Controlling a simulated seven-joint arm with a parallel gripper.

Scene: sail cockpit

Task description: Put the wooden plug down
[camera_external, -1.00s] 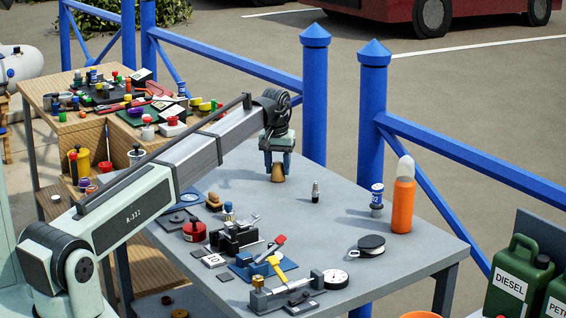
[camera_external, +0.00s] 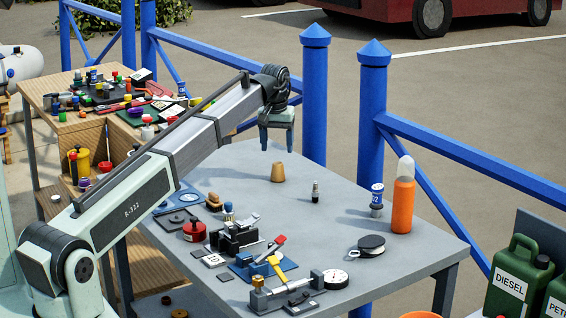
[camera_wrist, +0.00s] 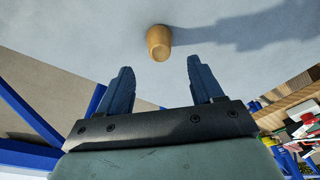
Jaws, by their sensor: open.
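The wooden plug (camera_external: 278,172) is a small tan tapered piece. It stands upright on the grey table (camera_external: 330,215), toward the back. In the wrist view the plug (camera_wrist: 159,42) shows beyond the fingertips, with nothing touching it. My gripper (camera_external: 277,148) is open and empty, above the plug and clear of it. Its two blue fingers also show spread apart in the wrist view (camera_wrist: 159,65).
A small dark fitting (camera_external: 315,192) stands right of the plug. An orange bottle (camera_external: 403,205), a blue-and-white can (camera_external: 377,197) and a black reel (camera_external: 371,243) stand farther right. Tools and a red pot (camera_external: 194,231) crowd the front left. Blue posts rise behind the table.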

